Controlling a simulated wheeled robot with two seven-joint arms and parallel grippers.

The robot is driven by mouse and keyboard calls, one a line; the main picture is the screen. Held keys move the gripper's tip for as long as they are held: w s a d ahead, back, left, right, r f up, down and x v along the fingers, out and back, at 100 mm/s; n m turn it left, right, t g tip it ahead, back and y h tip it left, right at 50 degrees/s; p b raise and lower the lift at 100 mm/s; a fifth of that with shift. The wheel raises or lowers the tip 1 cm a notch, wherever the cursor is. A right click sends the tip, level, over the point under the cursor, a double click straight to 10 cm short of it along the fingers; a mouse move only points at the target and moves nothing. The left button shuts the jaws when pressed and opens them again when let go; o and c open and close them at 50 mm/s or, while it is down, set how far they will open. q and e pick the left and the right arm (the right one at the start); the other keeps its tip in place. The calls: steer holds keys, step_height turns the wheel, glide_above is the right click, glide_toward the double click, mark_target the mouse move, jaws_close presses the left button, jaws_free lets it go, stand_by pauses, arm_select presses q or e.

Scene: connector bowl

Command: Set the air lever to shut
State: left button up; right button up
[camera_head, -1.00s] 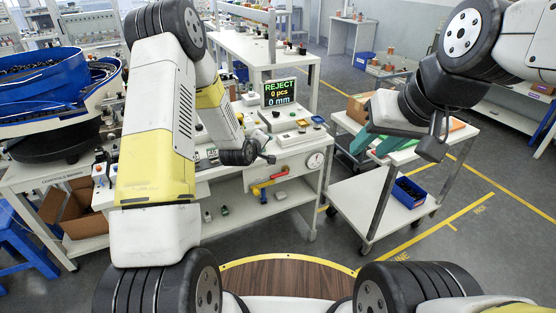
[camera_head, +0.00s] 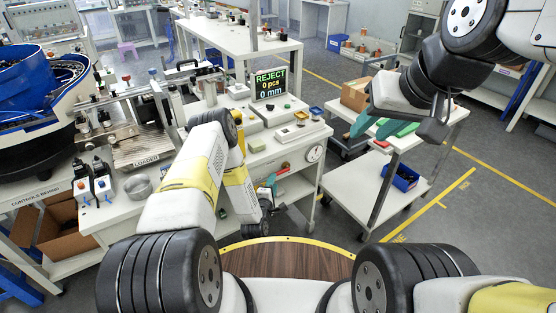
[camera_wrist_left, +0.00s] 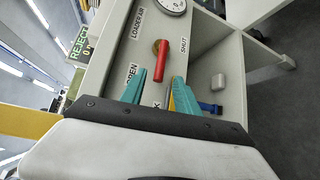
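The air lever is a red handle on a brass pivot (camera_wrist_left: 161,62) on the grey "LOADER AIR" panel in the left wrist view. The word OPEN is on its left and SHUT on its right. The handle points down in that picture, its end between the fingertips of my left gripper (camera_wrist_left: 158,82). The teal fingers are spread, and no grip on the handle shows. My right gripper (camera_head: 375,127) is open, in front of the cart.
A round gauge (camera_wrist_left: 172,5) is beside the lever on the panel. A blue part (camera_wrist_left: 208,107) and a pale block (camera_wrist_left: 218,83) are near the fingers. A white cart (camera_head: 365,185) with a blue bin (camera_head: 403,177) stands right of the bench, with clear floor between.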

arm_select(q)
steer(key=x, duration=0.5)
steer(key=shift+w, duration=0.2)
jaws_close()
stand_by(1.2)
